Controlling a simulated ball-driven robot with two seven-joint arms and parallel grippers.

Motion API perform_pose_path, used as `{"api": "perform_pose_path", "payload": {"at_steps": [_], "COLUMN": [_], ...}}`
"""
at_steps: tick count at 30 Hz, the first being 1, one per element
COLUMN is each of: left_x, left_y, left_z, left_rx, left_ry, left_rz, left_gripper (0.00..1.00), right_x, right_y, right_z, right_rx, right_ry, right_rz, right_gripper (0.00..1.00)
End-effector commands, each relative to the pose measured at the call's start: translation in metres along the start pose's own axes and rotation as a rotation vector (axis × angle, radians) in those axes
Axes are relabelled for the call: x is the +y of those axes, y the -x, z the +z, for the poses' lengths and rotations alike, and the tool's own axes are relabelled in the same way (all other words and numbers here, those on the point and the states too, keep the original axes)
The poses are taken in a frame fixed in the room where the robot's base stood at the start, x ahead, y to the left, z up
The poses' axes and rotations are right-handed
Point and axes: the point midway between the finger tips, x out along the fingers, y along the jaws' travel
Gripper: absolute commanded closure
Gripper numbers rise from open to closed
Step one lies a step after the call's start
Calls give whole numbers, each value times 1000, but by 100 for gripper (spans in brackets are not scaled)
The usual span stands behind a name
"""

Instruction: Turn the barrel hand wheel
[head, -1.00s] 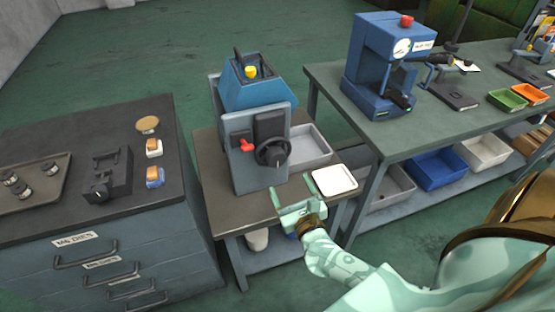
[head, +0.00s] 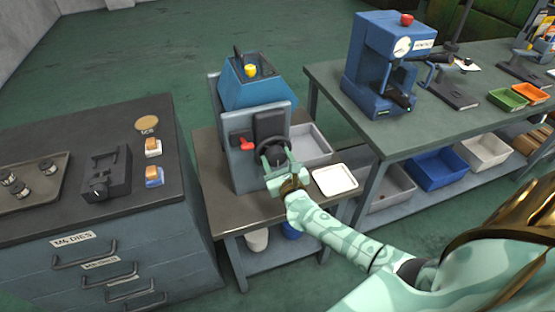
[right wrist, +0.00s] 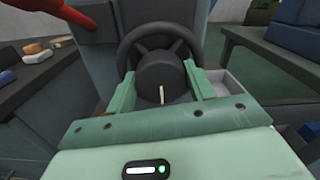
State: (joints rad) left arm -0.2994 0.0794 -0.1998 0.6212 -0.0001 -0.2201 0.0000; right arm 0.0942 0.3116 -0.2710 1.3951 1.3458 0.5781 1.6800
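The black hand wheel (head: 263,148) is on the front of the grey panel of the blue-topped machine (head: 259,92). In the right wrist view the wheel's rim (right wrist: 160,30) and its round dark hub (right wrist: 163,75) face me, with a thin pale mark below the hub's middle. My right gripper (head: 277,168) is in front of the wheel and hides its lower part. Its two pale green fingers (right wrist: 160,80) are apart, one on each side of the hub. Contact with the hub cannot be told. My left gripper is not in view.
A red lever (head: 245,144) sticks out left of the wheel; it also shows in the right wrist view (right wrist: 68,12). A white tray (head: 335,180) lies right of the machine on its table. A drawer cabinet (head: 95,215) stands left, a green-topped bench (head: 440,125) right.

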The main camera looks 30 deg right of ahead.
Motion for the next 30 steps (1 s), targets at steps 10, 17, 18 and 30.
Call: {"api": "perform_pose_path", "payload": {"at_steps": [10,17,18,30], "left_x": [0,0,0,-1], "left_y": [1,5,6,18], "left_z": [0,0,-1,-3], "left_rx": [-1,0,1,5], "left_ry": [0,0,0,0], "left_rz": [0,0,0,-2], "left_gripper": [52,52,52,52], "right_x": [0,0,0,1], "right_y": [0,0,0,1], "right_z": [0,1,1,0], "right_rx": [0,-1,-2,-7], "right_ry": [18,117,145,507], "right_rz": [0,-1,-1,-2], "right_gripper": [69,69,69,69]}}
